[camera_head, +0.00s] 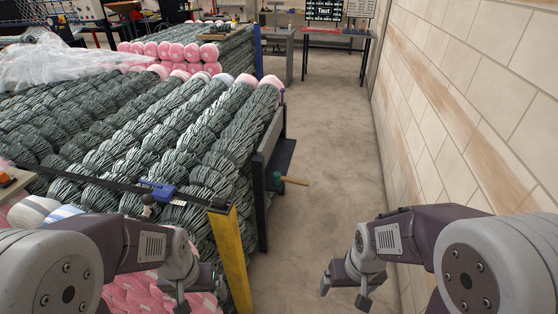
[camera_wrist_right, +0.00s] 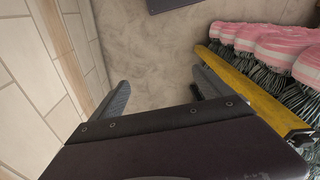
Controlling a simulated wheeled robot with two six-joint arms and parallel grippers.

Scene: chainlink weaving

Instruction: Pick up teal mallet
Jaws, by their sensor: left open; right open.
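The teal mallet (camera_head: 277,179) shows in the head view just right of the rack's dark end frame. Its small teal head is at the left and its wooden handle points right over the floor. I cannot tell whether it lies on the floor or is held on the frame. My right gripper (camera_head: 344,290) is open and empty, low and to the right, well short of the mallet. It also shows open in the right wrist view (camera_wrist_right: 160,88), where no mallet is visible. My left gripper (camera_head: 203,297) is open beside the front of the rack, away from the mallet.
A rack (camera_head: 265,190) piled with green wire rolls (camera_head: 190,120) fills the left side. A yellow post (camera_head: 234,262) stands at its front corner. A block wall (camera_head: 480,80) bounds the right. The concrete aisle (camera_head: 335,150) between is clear, with a work table (camera_head: 338,36) at the far end.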

